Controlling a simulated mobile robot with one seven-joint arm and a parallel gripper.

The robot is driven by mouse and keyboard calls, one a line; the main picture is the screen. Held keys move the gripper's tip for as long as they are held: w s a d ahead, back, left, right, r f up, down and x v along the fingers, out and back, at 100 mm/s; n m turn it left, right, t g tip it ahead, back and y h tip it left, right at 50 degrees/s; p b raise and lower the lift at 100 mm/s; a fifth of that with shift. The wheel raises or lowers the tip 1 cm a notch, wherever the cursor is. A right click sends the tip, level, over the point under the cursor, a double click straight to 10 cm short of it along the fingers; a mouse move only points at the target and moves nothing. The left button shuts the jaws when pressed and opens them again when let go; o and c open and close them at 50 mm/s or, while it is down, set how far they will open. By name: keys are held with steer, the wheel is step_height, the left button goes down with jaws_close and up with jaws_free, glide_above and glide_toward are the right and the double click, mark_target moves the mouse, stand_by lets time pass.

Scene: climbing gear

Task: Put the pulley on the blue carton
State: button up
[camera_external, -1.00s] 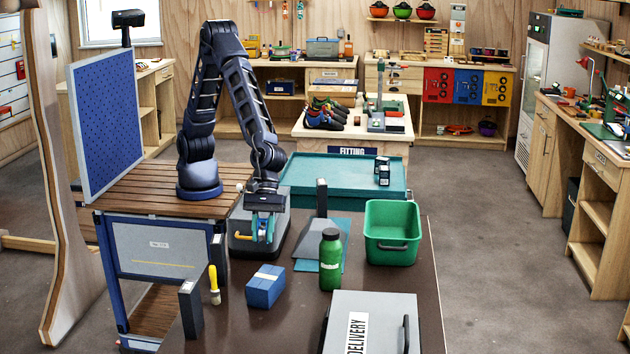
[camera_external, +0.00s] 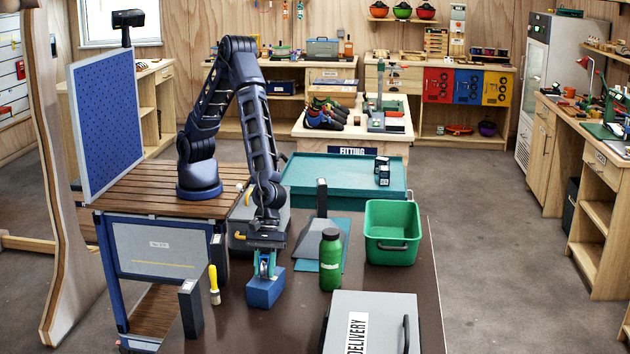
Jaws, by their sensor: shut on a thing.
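My gripper (camera_external: 265,260) is shut on the pulley (camera_external: 266,268), a small light-coloured piece held between the teal fingers and largely hidden by them. The gripper points down directly over the blue carton (camera_external: 264,294), a small blue block standing on the dark brown table. The pulley is at or just above the top of the carton; I cannot tell whether they touch. The fingers cover part of the carton's top.
On the brown table (camera_external: 401,275) are a yellow-handled brush (camera_external: 214,285), a dark upright block (camera_external: 190,310), a green bottle (camera_external: 330,260), a green bin (camera_external: 392,231) and a grey delivery case (camera_external: 380,325). A grey box (camera_external: 240,238) stands behind the gripper.

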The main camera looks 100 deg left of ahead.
steer(key=shift+f, duration=0.1)
steer(key=o, duration=1)
steer(key=shift+a+r, duration=0.15)
steer(key=shift+r, duration=0.3)
steer(key=v, duration=1.1)
steer(key=shift+a+r, duration=0.15)
steer(key=shift+r, duration=0.05)
